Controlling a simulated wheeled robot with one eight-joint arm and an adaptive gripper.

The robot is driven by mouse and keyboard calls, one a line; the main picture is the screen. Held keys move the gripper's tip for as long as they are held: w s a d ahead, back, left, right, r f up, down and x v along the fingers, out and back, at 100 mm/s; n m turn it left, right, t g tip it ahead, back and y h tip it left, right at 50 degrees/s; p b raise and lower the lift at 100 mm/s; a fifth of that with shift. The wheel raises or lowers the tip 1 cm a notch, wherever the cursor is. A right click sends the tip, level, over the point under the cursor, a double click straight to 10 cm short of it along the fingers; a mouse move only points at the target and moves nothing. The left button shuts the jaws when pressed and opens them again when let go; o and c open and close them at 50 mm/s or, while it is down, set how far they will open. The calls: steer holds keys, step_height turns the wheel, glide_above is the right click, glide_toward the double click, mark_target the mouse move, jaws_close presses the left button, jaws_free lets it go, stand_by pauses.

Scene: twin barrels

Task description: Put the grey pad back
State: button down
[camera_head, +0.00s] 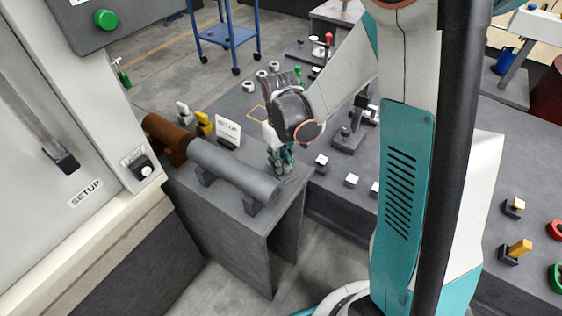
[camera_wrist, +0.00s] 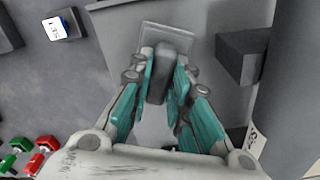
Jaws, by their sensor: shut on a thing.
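My gripper (camera_head: 281,163) is low over the near bench, beside the right end of the long grey barrel. In the wrist view, its teal fingers (camera_wrist: 163,78) are shut on the dark grey upright grip of what looks like the grey pad (camera_wrist: 158,72). A paler flat plate (camera_wrist: 170,36) shows beneath the grip; I cannot tell whether it is part of the pad or fixed to the bench. In the head view the gripper mostly hides the pad. I cannot tell whether the pad touches the bench.
The grey barrel (camera_head: 236,173) lies on supports beside a brown barrel (camera_head: 167,137). A yellow block (camera_head: 204,123), a pale block (camera_head: 184,113) and a SETUP sign (camera_head: 228,134) stand behind them. A bench with several small fixtures (camera_head: 348,135) lies to the right.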

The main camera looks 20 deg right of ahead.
steer(key=c, duration=1.5)
jaws_free()
step_height(320, 180, up, 12)
steer(key=p, duration=0.4)
steer(key=shift+s+r+m+t, duration=0.45)
steer(key=shift+s+r+t, duration=0.75)
steer(key=shift+s+r, duration=1.05)
steer(key=shift+s+r+m+t, duration=0.5)
steer(key=shift+s+r+t, duration=0.95)
steer(key=shift+s, duration=1.3)
steer(key=shift+s+r+m+t, duration=0.45)
steer(key=shift+s+r+t, duration=0.5)
steer(key=shift+s+r, duration=1.4)
steer(key=shift+s+f, duration=0.15)
steer(key=shift+f, duration=0.05)
